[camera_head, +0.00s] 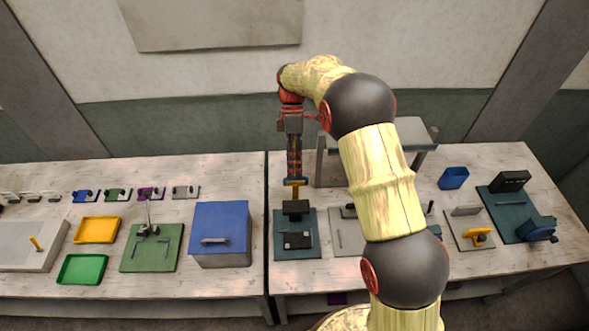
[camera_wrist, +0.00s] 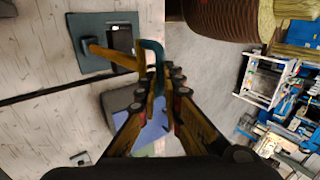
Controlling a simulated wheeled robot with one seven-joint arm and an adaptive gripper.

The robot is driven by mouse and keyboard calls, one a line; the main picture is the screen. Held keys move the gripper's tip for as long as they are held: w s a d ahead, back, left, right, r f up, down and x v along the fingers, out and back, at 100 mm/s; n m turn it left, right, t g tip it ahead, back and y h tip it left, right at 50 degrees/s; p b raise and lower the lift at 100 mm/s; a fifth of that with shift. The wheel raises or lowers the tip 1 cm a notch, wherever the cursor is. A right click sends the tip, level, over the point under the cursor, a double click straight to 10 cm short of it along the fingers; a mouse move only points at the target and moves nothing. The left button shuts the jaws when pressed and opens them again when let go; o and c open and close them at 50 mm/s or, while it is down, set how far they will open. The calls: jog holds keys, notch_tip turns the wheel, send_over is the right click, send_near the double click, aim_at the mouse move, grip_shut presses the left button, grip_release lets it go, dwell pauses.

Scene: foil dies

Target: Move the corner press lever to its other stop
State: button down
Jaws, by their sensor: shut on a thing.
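The corner press (camera_head: 283,252) has a teal base plate with a dark block and a black slotted part, on the bench below my gripper. Its plate also shows in the wrist view (camera_wrist: 95,68). The yellow lever (camera_head: 295,191) rises from the dark block and ends in a blue-teal crossbar handle. In the wrist view the yellow lever (camera_wrist: 120,58) runs from the block to the blue handle (camera_wrist: 152,50). My gripper (camera_head: 294,178) points down and is shut on that handle; its fingers (camera_wrist: 160,88) close around the handle's lower part.
A blue box (camera_head: 222,222) with a handle stands left of the press, across a bench seam. A grey raised stand (camera_head: 420,135) is behind, right of my gripper. A grey plate fixture (camera_head: 342,240) sits close on the right, partly hidden by my arm.

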jog(key=shift+d+f, duration=0.2)
jog(key=shift+f, duration=0.85)
jog(key=c, duration=1.9)
grip_release()
jog(key=shift+w+f, duration=0.25)
jog(key=shift+w, duration=0.25)
jog(key=shift+s+r, duration=0.15)
jog(key=shift+r, duration=0.1)
jog(key=v, duration=1.2)
jog(key=shift+a+r, duration=0.25)
jog(key=shift+r, duration=0.05)
